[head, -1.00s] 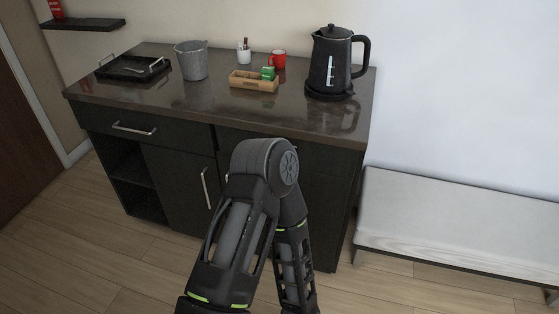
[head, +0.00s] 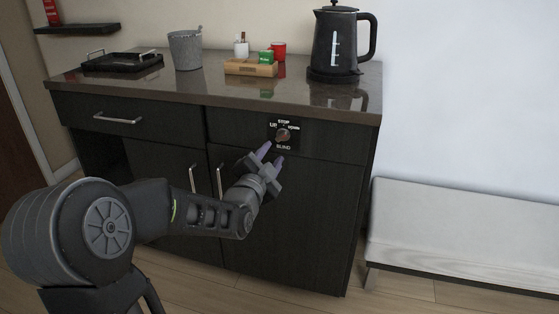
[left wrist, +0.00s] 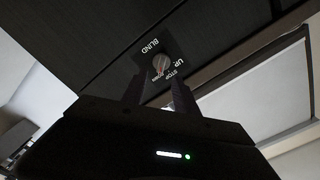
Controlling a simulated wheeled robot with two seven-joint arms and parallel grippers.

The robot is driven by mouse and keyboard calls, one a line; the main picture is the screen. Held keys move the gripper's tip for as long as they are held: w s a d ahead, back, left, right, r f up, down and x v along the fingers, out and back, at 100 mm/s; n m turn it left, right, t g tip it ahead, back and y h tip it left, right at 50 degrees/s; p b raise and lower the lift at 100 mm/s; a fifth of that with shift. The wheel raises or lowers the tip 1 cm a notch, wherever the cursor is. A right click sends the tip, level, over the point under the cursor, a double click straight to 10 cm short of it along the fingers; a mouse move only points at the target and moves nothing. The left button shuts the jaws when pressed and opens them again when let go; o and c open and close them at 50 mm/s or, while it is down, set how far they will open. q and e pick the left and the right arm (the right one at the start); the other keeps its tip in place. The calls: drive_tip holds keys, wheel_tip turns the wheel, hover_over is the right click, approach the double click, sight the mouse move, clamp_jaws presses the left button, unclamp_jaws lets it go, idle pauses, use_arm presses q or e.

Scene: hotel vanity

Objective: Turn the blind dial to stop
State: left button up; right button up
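The blind dial (head: 283,135) is a small round knob on a black panel (head: 292,146) on the cabinet front, with UP, STOP, DOWN and BLIND labels. In the left wrist view the dial (left wrist: 160,63) is grey, with a red mark on its lower edge near the partly readable lettering. I cannot tell for sure which label it points to. My left gripper (head: 271,155) is just below and in front of the dial, its two fingers apart and empty. In the left wrist view the open fingers (left wrist: 158,92) point toward the dial, apart from it. My right gripper is not in view.
Bar handles (head: 219,181) stick out from the front. A bench (head: 460,225) stands at right.

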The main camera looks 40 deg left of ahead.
sight(282, 138)
use_arm(q)
drive_tip(key=shift+r, duration=0.15)
drive_tip(key=shift+a, duration=0.1)
drive_tip(key=shift+x, duration=3.9)
drive_tip(key=shift+c, duration=0.2)
clamp_jaws()
